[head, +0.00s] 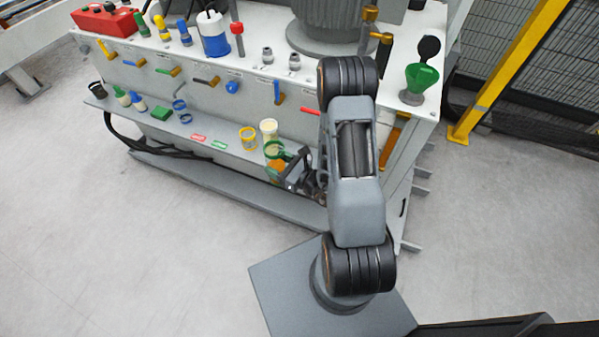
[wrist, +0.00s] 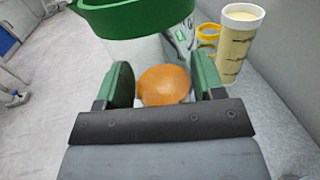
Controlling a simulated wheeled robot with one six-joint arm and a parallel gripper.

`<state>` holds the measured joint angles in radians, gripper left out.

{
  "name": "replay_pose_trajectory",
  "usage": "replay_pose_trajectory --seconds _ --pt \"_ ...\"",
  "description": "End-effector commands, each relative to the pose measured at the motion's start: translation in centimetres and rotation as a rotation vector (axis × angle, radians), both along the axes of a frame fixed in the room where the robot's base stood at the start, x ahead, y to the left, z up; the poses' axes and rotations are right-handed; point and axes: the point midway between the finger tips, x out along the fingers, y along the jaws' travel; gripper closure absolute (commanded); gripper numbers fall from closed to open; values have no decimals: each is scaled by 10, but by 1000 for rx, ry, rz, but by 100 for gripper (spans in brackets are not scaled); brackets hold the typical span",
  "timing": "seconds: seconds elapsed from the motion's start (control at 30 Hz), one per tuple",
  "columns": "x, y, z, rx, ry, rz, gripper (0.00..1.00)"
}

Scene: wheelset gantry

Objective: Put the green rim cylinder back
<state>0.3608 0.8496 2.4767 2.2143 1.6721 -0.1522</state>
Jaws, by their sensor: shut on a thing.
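The green rim cylinder (head: 275,150) is in front of the lower shelf, with its wide green rim up. In the wrist view the green rim cylinder (wrist: 130,22) fills the top, just beyond the jaws, with a pale body and green marking below the rim. My gripper (head: 284,172) is shut on it, and it also shows in the wrist view (wrist: 160,88). A rounded orange surface (wrist: 164,85) shows between the green-sided fingers; I cannot tell whether it is part of the cylinder. The cylinder's underside is hidden.
A cream cylinder (head: 269,128) and a yellow-rimmed one (head: 248,137) stand close by on the lower shelf (head: 190,137). Red and green labels (head: 198,137) lie left of them. Colored handles line the panel above. A green funnel (head: 421,78) stands at the top right.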

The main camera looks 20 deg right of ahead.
Motion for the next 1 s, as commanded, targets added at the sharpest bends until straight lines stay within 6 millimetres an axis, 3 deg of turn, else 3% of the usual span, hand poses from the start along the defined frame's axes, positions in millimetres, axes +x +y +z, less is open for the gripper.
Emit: replay_pose_trajectory --seconds 0.03,0.3,0.47,0.77,1.0 --pt "-5 1 -28 1 0 3 73" --pt "-22 6 -71 7 -4 18 73" --pt "-24 5 -81 7 -7 21 73" --pt "-5 -16 -88 2 -15 20 73" --pt "35 -60 -80 5 -9 19 73"
